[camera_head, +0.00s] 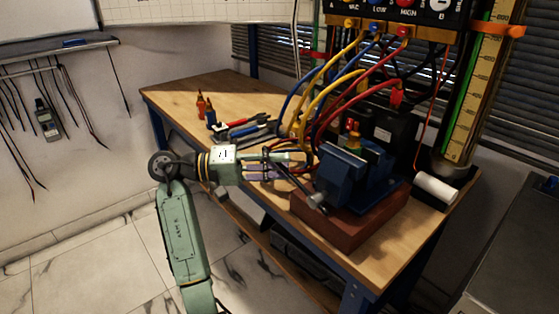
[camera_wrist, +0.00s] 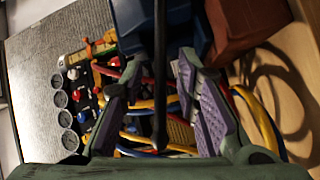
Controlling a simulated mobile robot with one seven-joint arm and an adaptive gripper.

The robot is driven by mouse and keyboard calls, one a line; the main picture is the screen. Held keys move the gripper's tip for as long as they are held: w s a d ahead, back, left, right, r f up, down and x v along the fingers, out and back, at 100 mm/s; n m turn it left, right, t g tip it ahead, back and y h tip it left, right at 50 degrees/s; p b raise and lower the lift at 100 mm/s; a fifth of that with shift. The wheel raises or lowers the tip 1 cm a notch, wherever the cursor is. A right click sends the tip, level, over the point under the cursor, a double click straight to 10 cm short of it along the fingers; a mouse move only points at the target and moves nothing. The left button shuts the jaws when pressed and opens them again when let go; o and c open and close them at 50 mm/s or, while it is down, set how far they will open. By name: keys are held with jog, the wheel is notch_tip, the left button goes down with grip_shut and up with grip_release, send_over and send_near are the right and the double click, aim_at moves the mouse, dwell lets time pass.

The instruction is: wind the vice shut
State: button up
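The blue vice (camera_head: 345,182) stands on a red-brown block (camera_head: 350,228) on the wooden bench. Its screw end faces me, with a dark handle rod (camera_head: 300,188) slanting up to the left. In the wrist view the rod (camera_wrist: 160,75) runs upright between my gripper's two purple-padded fingers. My gripper (camera_head: 285,165) is open around the rod, with gaps on both sides in the wrist view (camera_wrist: 160,64). Part of the blue vice (camera_wrist: 191,28) shows beyond the fingers. A small brass-coloured piece (camera_head: 354,141) shows at the vice's top; I cannot tell how wide the jaw gap is.
Blue, yellow and red hoses (camera_head: 325,95) hang close behind my gripper and the vice. Pliers and other tools (camera_head: 240,127) lie to the left. A white cylinder (camera_head: 435,188) lies right of the vice. The bench's front left corner is clear.

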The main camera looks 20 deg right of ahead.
jog(key=shift+s+d, duration=0.1)
jog(key=shift+d, duration=0.2)
jog(key=shift+c, duration=0.5)
grip_shut()
jog(key=shift+r, duration=0.1)
